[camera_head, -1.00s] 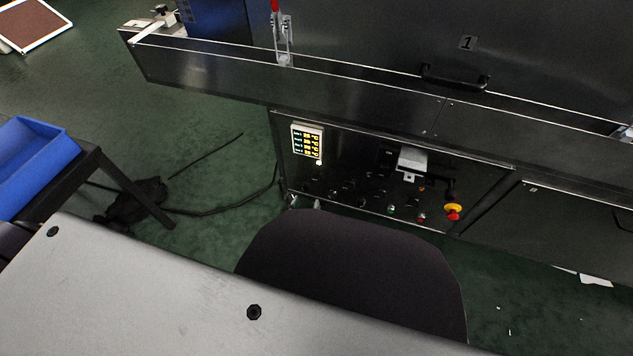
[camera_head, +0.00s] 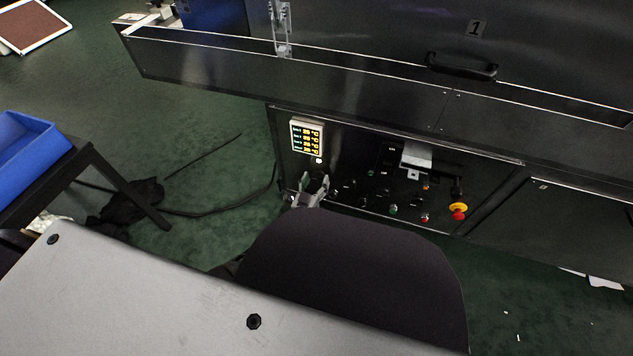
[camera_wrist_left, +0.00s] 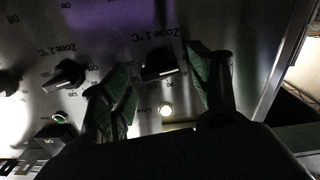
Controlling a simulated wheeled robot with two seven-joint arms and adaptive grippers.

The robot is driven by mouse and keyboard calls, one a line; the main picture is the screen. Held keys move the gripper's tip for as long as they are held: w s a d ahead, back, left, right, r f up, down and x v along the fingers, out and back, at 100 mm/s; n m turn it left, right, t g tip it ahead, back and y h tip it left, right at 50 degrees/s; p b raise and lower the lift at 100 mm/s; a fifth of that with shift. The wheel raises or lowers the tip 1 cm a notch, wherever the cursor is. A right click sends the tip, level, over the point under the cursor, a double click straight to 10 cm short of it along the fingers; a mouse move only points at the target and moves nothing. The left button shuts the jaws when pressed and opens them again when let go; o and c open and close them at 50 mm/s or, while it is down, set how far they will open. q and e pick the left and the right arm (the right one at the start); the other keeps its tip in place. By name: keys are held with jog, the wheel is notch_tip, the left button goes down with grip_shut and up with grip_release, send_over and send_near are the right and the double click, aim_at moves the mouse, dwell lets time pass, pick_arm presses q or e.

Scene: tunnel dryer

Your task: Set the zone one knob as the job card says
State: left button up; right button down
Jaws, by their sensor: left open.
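The zone one knob (camera_wrist_left: 160,72) is a dark knob under the inverted label "Zone 1 °C" in the left wrist view. My left gripper (camera_wrist_left: 163,78) is open, with one finger on each side of this knob; I cannot tell whether they touch it. In the head view my left gripper (camera_head: 313,186) is at the lower left of the control panel (camera_head: 350,160), in front of the knobs. The zone two knob (camera_wrist_left: 66,74) is beside it, left in the wrist view. I cannot make out a readable job card. My right gripper is not in view.
A lit zone display (camera_head: 307,137) is above the left gripper. A lit round lamp (camera_wrist_left: 166,111) is close to the fingers. A red emergency stop (camera_head: 459,212) is at the panel's right. A black handle (camera_head: 461,66) is above. A blue bin (camera_head: 25,150) is at left.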

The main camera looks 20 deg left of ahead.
pick_arm(q)
jog(key=shift+w, duration=0.6)
jog(key=shift+c, duration=0.4)
jog(key=c, duration=0.9)
